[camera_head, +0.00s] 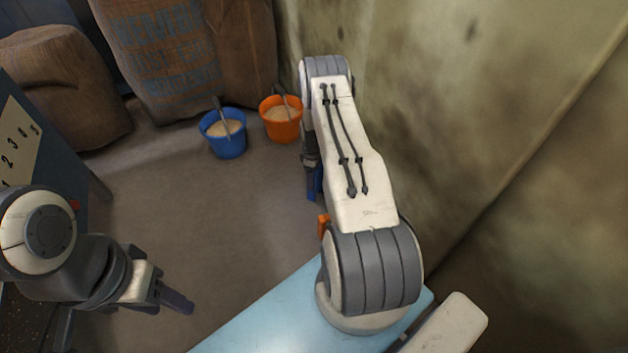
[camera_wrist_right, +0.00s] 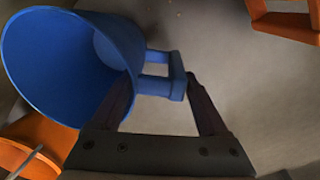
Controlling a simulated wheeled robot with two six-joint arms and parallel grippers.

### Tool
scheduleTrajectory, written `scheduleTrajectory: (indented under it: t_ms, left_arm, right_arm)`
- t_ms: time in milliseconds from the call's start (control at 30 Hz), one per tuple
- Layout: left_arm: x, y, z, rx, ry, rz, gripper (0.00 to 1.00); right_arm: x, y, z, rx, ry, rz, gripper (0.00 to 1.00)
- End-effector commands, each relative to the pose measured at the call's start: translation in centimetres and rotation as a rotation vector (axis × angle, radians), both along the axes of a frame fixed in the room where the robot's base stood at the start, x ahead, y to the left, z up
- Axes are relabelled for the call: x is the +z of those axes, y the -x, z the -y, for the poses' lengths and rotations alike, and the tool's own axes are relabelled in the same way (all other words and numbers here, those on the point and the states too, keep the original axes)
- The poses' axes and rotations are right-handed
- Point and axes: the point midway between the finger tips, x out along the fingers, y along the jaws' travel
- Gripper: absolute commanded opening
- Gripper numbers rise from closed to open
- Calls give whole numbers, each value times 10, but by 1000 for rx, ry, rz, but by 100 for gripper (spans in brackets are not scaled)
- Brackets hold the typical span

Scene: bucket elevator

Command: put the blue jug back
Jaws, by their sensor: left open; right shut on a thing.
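The blue jug (camera_wrist_right: 60,60) fills the left of the right wrist view, its open mouth facing the camera and its inside bare where visible. My right gripper (camera_wrist_right: 160,86) is shut on the jug's handle (camera_wrist_right: 153,84). In the head view my right arm hides most of the jug; only a blue sliver (camera_head: 317,184) shows beside the arm. My left gripper (camera_head: 174,298) is open and empty at the lower left of the head view, away from the jug.
A blue bucket (camera_head: 227,146) and an orange bucket (camera_head: 280,131), both holding grain and a scoop, stand on the floor by sacks (camera_head: 165,55). An orange piece (camera_head: 324,226) shows beside the light-blue surface (camera_head: 270,317). A stained wall (camera_head: 450,100) closes the right side.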

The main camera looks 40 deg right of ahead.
Motion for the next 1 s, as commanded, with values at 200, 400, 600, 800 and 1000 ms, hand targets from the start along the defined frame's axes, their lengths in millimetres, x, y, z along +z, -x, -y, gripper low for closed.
scheduleTrajectory:
  t_ms: [200,400,600,800,1000]
  left_arm:
    - [0,0,0,0,0,0,50]
    - [-2,0,0,0,0,0,50]
    - [-2,0,0,0,0,0,50]
    - [7,0,0,0,0,0,50]
    - [33,0,0,0,0,0,50]
  right_arm:
    - [0,-1,1,0,2,2,0]
    - [-3,-1,0,0,1,2,92]
    - [-3,-1,0,0,0,1,100]
    - [9,-1,0,0,1,2,100]
    - [52,0,-1,0,1,3,100]
